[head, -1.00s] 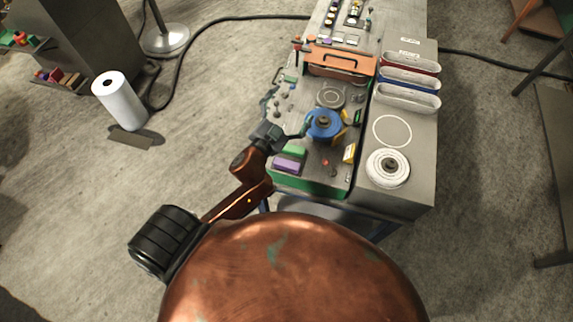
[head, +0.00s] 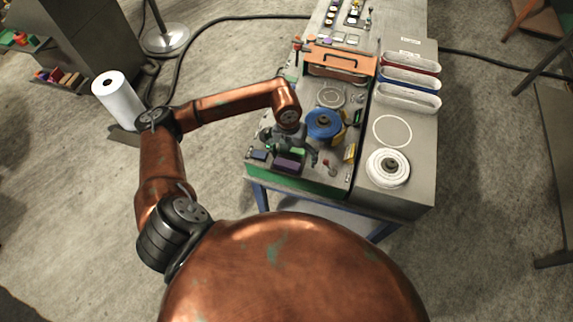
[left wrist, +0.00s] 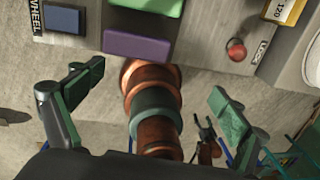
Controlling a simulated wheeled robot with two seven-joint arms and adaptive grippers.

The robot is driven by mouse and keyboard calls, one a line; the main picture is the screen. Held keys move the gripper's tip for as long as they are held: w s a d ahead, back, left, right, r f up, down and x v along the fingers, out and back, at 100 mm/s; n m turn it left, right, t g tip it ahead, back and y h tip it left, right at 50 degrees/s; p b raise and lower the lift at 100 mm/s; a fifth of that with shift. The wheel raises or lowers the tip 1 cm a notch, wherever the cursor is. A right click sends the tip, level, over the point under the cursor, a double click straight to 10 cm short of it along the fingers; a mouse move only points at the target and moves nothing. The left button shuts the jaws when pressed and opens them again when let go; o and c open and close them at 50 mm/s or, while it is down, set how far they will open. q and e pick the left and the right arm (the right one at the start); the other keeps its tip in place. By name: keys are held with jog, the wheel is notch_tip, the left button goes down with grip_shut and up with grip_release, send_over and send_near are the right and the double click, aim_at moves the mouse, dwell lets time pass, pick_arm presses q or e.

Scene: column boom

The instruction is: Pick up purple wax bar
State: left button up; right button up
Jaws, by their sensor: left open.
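The purple wax bar (head: 289,163) lies near the front edge of the bench, just in front of a green bar (head: 298,151). In the left wrist view the purple bar (left wrist: 137,45) lies crosswise, above the gap between the fingers and fully uncovered. My left gripper (head: 290,147) is over the bars in the head view, its fingers spread to either side. In the left wrist view this gripper (left wrist: 157,95) is open and empty, its green-padded fingers apart from the bar. My right gripper is not in view.
A blue bar (head: 259,155) lies left of the purple one. A blue spool (head: 323,124) stands behind to the right, close to my wrist. A red knob (left wrist: 236,50) rises right of the bars. A white roll (head: 388,167) sits on the right-hand bench top.

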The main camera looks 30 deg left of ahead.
aim_at(287, 163)
pick_arm(q)
jog(key=a, duration=0.1)
jog(key=a+y, duration=0.1)
jog(key=a, duration=0.1)
jog(key=shift+w+a+f+n, duration=0.1)
jog(key=shift+w+a+n, duration=0.1)
jog(key=shift+n, duration=0.1)
jog(key=shift+f+p, duration=0.35)
jog(key=shift+f, duration=0.55)
notch_tip(287, 163, down, 5)
jog(key=shift+w+d+f+p, duration=0.1)
jog(key=shift+w+p, duration=0.05)
jog(key=shift+p, duration=1)
jog(key=shift+f, duration=0.2)
jog(key=shift+c, duration=0.5)
jog(key=c, duration=1.1)
